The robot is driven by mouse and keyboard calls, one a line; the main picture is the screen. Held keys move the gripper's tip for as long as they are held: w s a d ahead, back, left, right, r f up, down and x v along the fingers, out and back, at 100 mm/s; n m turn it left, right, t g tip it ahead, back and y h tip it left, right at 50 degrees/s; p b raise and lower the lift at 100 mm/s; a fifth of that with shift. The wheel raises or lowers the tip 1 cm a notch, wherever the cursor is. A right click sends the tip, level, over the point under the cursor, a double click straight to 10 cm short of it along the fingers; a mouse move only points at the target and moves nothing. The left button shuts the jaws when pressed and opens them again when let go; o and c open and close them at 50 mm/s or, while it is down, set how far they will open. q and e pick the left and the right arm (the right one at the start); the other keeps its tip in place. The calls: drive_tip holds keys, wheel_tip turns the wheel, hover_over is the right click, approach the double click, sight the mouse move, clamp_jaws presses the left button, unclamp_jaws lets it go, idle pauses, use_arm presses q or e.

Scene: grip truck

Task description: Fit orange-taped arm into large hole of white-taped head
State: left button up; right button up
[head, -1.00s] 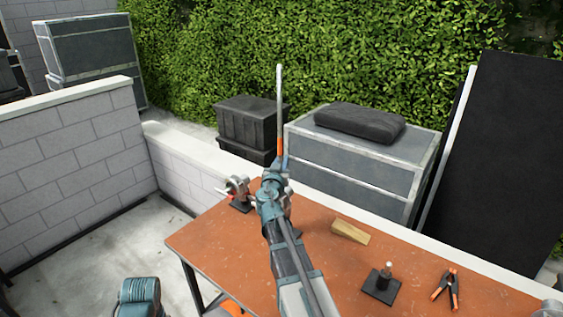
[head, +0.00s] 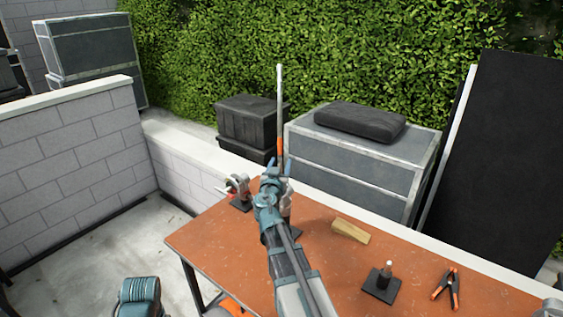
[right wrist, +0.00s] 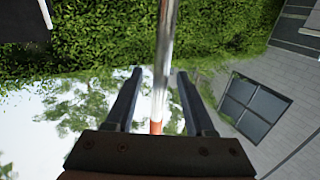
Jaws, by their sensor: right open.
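The orange-taped arm (head: 280,105) is a thin silver rod standing close to upright. Its orange tape (head: 280,148) is just above my right gripper (head: 277,168). My right gripper is open, with a finger on each side of the rod. The right wrist view shows the rod (right wrist: 164,60) passing between the spread fingers, with orange tape low between them. A grip head (head: 239,188) with a red part stands at the table's back left. Another one (head: 290,205) is mostly hidden behind my wrist. I cannot make out white tape or the rod's lower end. My left gripper is not in view.
A wooden wedge (head: 350,231), a black base with a short pin (head: 381,284) and an orange-tipped clamp (head: 446,288) lie on the orange-brown table (head: 215,250). A low wall, grey cases (head: 350,165) and a black panel (head: 500,160) stand behind.

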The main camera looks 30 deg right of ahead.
drive_tip(key=v, duration=1.1)
drive_tip(key=shift+a, duration=0.15)
drive_tip(key=shift+s, duration=0.15)
drive_tip(key=s+a+f+n+g+y, duration=0.2)
drive_tip(key=s+a+f+g+y, duration=0.15)
drive_tip(key=a+f, duration=0.5)
drive_tip(key=s+a+f+n+g+y, duration=0.25)
drive_tip(key=s+a+f+g, duration=0.25)
drive_tip(key=a+f, duration=0.35)
drive_tip(key=s+a+f+n+g+y, duration=0.4)
drive_tip(key=s+a+n, duration=0.3)
drive_tip(key=s+a, duration=0.3)
drive_tip(key=a+f+g, duration=0.1)
drive_tip(key=a, duration=0.2)
drive_tip(key=shift+s, duration=0.4)
drive_tip(key=shift+g, duration=0.25)
